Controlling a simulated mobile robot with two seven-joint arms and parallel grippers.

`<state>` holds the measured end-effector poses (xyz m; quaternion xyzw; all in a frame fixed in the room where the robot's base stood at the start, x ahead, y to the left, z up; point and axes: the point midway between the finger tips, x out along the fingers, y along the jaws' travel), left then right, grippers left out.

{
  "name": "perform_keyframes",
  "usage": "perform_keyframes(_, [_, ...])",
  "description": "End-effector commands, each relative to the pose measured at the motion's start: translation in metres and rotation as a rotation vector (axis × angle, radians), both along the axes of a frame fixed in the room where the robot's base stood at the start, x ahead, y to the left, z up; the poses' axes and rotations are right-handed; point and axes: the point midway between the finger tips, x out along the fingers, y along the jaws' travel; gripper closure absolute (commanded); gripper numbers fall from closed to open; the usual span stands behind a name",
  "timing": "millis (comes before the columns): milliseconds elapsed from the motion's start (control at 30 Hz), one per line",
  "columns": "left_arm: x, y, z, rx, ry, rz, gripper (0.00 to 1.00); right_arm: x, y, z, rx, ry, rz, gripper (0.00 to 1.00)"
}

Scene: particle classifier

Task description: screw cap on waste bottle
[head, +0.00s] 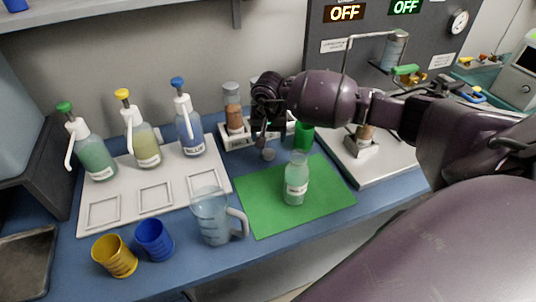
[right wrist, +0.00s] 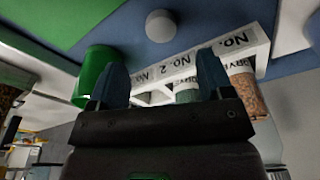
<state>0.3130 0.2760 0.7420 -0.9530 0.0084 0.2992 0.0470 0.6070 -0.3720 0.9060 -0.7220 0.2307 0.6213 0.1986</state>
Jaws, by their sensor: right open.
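The waste bottle (head: 295,185), clear with pale green contents and a white label, stands upright and uncapped on the green mat (head: 258,215). A small round grey cap (head: 268,154) lies on the blue table just behind the mat; it also shows in the right wrist view (right wrist: 160,25), ahead of my fingers. My right gripper (head: 263,136) is open and empty above and behind the cap, near the rack; its two fingers show in the right wrist view (right wrist: 161,80). My left gripper is not in view.
A white labelled rack (head: 236,141) and a green cup (head: 303,136) stand close to my right gripper. A jug (head: 209,217) stands left of the mat. Pump bottles stand on a white tray (head: 122,198). Yellow (head: 114,257) and blue (head: 154,240) cups are at the front left.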

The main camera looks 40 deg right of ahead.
Motion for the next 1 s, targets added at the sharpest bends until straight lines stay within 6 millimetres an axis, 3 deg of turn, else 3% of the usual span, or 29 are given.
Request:
perform_keyframes(200, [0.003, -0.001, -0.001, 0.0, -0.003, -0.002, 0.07, 0.003, -0.002, -0.025, 0.001, 0.002, -0.001, 0.27])
perform_keyframes(667, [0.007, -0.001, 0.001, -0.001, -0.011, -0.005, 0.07, 0.004, -0.003, -0.033, 0.001, 0.001, 0.0, 0.27])
perform_keyframes(1000, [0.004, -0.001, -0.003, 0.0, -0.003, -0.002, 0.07, 0.011, -0.006, -0.075, 0.001, 0.002, 0.0, 0.27])
